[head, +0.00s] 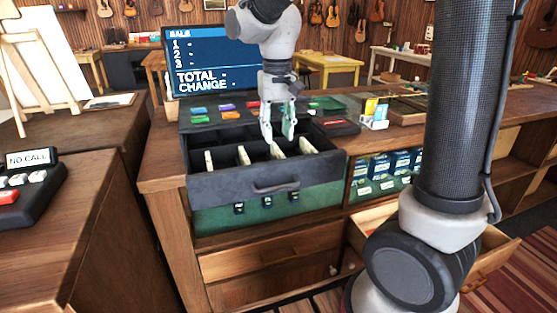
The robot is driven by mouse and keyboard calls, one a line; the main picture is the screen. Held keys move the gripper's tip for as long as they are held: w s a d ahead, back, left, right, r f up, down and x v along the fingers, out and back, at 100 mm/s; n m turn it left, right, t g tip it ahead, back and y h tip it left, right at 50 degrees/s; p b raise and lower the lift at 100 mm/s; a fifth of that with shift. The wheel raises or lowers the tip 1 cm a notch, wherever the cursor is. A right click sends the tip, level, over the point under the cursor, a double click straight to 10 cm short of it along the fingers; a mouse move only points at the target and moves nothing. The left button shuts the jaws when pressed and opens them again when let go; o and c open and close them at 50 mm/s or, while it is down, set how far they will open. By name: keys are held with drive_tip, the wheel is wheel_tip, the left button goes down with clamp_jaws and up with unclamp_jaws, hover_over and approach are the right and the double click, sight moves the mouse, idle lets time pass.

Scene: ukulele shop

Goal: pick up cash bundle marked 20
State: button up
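The open cash drawer (230,192) juts from the counter under the sale screen. Several pale upright strips stand in its compartments, at the left (208,162), left middle (243,155), right middle (277,151) and right (307,146). I cannot tell whether they are bundle edges or dividers, and no 20 marking is readable. My gripper (277,138) points down over the drawer's middle, fingers apart with a gap between them. Its tips are close to the right middle strip; contact cannot be told. Small dark tags (267,201) hang on the drawer's front.
A sale screen (210,62) stands behind the drawer. A card holder (374,116) stands to the right. A lower drawer (490,262) is open at the lower right. A keypad (30,187) sits on the left counter.

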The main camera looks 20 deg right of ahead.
sight(278, 150)
wheel_tip(278, 150, down, 6)
drive_tip(key=shift+s+d+f, duration=0.1)
drive_tip(key=shift+f, duration=0.1)
clamp_jaws()
